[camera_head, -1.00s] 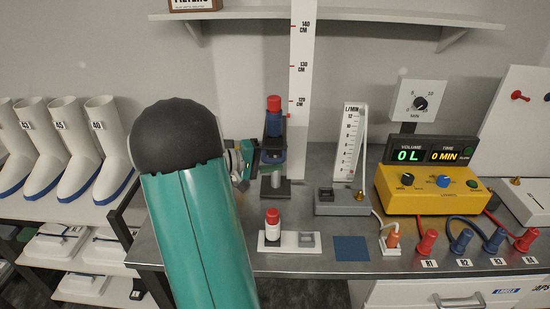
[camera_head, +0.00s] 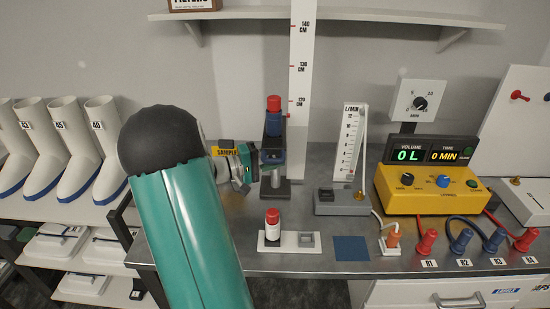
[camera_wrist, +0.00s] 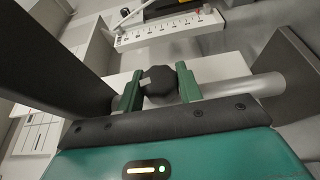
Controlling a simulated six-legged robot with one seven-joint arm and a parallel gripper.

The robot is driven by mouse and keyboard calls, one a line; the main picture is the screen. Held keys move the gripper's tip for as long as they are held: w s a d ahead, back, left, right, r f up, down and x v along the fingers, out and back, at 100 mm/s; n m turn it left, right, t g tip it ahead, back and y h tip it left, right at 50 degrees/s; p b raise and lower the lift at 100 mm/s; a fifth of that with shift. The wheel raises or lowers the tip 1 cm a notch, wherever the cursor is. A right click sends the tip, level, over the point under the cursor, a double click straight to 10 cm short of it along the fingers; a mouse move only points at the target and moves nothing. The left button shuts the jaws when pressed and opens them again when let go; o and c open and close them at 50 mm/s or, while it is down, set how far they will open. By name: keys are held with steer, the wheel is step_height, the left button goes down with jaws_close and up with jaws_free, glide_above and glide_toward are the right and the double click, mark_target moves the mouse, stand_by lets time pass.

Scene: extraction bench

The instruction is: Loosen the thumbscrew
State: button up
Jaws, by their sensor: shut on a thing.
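The thumbscrew (camera_wrist: 160,86) is a dark, faceted knob in the wrist view. My gripper (camera_wrist: 160,90) has one green finger on each side of it and is shut on it. The thumbscrew is hidden behind my gripper in the head view.
A white holder (camera_head: 290,244) with a red-capped vial (camera_head: 272,224) stands in front of the stand. A flow gauge (camera_head: 348,142), a grey box (camera_head: 340,203) and a yellow control unit (camera_head: 430,190) are to the right. A tall white ruler (camera_head: 300,70) rises behind.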

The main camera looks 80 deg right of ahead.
steer(key=n+g+h, duration=0.2)
steer(key=shift+w+g+h, duration=0.15)
steer(key=shift+g+h, duration=0.25)
steer(key=shift+n+g+h, duration=0.6)
steer(key=shift+n+h, duration=0.5)
steer(key=shift+h, duration=0.2)
steer(key=o, duration=1)
